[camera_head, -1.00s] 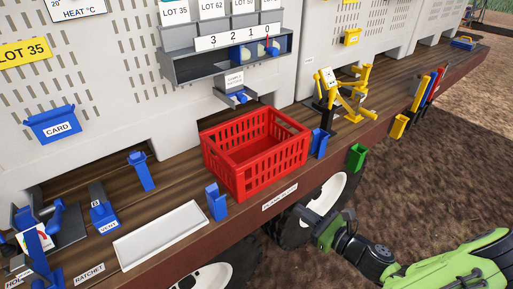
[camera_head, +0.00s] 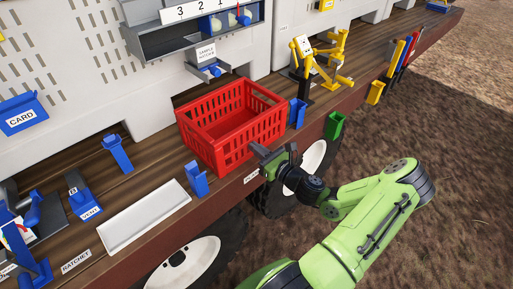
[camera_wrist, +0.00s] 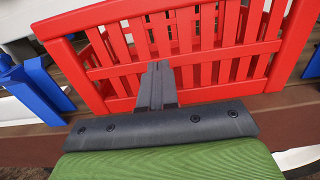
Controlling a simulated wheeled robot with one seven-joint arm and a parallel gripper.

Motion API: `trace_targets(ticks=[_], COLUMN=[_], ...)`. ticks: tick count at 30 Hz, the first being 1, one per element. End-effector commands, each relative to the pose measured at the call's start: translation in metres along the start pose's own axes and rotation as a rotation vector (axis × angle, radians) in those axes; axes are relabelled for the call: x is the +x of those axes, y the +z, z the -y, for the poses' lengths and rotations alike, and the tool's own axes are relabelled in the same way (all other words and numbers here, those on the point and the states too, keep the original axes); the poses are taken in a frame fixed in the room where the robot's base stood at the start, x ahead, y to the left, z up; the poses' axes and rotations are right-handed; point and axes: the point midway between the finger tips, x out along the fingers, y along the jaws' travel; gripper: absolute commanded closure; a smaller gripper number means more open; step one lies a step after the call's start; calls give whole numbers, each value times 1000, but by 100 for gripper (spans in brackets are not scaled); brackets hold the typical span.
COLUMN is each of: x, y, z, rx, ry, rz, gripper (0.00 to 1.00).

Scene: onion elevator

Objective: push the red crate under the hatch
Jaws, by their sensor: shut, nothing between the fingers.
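The red crate (camera_head: 204,146) is an open slatted box standing upright and empty on the wooden deck, below the machine's white wall. My gripper (camera_head: 265,152) is shut and empty at the crate's front side, near its right half, above the deck edge. In the wrist view the crate (camera_wrist: 92,78) fills the upper picture, and my closed fingers (camera_wrist: 157,72) point at its slatted wall. I cannot tell whether they touch it. The hatch, a small chute labelled "SAMPLE HATCH" (camera_head: 206,54), sits on the wall behind the crate.
A blue bracket (camera_head: 196,180) stands at the crate's front left and another (camera_head: 297,113) at its right. A white tray (camera_head: 143,222) lies at left. A green holder (camera_head: 334,125) hangs on the deck edge. Yellow clamp-like tools (camera_head: 320,65) stand at right.

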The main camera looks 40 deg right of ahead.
Motion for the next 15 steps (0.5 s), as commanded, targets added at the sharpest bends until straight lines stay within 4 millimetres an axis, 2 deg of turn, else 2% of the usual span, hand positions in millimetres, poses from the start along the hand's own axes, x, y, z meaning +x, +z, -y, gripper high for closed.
trace_targets(ticks=[11, 15], x=[5, 30], y=[0, 3], z=[0, -1], rx=[0, -2], ry=[1, 5], rz=[-1, -1], gripper=[100, 100])
